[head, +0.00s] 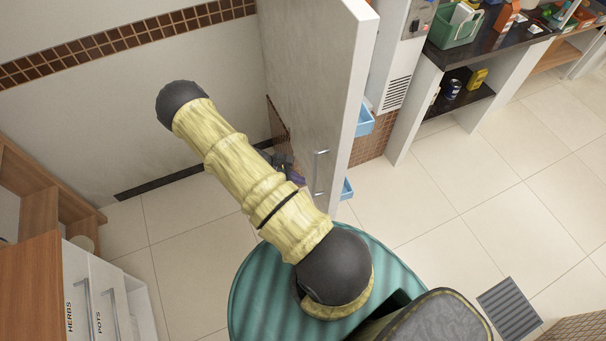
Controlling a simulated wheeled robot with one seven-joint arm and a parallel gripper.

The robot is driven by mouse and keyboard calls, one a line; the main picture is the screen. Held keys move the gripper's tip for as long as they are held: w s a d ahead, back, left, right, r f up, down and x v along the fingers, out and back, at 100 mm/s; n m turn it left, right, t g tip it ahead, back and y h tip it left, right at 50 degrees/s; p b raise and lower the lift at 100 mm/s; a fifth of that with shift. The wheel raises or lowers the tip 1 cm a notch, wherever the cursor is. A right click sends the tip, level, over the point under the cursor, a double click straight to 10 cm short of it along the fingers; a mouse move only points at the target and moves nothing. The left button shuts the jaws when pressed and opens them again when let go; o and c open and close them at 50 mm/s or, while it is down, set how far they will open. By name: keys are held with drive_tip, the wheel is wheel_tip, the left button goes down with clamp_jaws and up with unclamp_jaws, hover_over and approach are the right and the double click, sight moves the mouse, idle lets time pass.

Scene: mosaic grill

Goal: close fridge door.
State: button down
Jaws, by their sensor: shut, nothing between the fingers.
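The fridge door (318,75) stands wide open, a tall pale panel in the upper middle of the head view. Its edge faces me, and a vertical metal handle (319,172) is on it near the lower end. Blue door bins (365,122) show on its right side. The fridge body (400,65) is behind it to the right. My gripper (289,170) is small and dark, mostly hidden behind my yellow arm. It is shut and empty, just left of the handle; I cannot tell whether it touches the door.
A dark counter (490,40) with a green crate (456,26) stands at the upper right. White drawers (92,295) and wooden shelving (40,185) are at the lower left. The tiled floor (460,190) to the right of the door is clear. A floor grate (510,308) lies at the lower right.

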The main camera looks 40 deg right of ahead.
drive_tip(key=shift+s+d, duration=0.45)
drive_tip(key=shift+d, duration=0.3)
drive_tip(key=shift+d, duration=0.15)
